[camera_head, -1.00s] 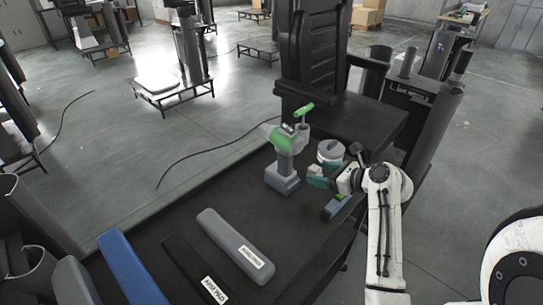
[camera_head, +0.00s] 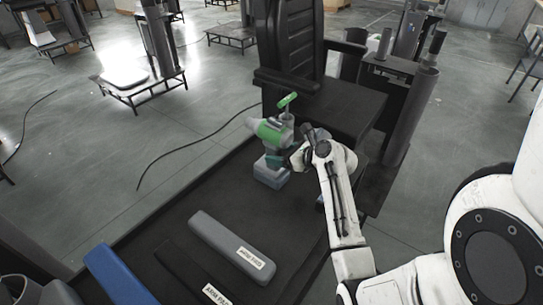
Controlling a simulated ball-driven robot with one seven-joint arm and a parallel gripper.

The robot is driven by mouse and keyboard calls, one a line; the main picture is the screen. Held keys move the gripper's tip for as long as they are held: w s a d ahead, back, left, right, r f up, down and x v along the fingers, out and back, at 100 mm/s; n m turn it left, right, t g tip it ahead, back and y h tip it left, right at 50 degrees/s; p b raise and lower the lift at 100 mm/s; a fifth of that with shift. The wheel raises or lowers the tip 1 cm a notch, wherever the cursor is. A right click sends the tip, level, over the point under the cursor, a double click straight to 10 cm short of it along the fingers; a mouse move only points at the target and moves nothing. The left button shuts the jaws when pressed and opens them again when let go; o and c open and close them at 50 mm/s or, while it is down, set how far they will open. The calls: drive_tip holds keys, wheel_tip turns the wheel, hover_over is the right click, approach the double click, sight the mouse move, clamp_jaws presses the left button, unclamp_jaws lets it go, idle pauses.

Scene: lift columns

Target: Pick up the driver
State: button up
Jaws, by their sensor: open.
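The driver (camera_head: 268,131), a green and grey drill-shaped tool, stands upright on its grey base (camera_head: 271,174) on the black table (camera_head: 185,213). Its nose points left. My gripper (camera_head: 284,157) is at the right side of the driver's handle, level with it. The jaws are open, and a teal finger shows close against the handle. I cannot tell whether it touches. My white arm and wrist hide the table just right of the driver.
A green-handled tool (camera_head: 287,102) stands behind the driver. A black chair (camera_head: 292,50) stands behind the table. The table's left middle is clear.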

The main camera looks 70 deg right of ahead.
drive_tip(key=shift+x, duration=1.8)
drive_tip(key=shift+c, duration=0.4)
clamp_jaws()
drive_tip(key=shift+r, duration=0.2)
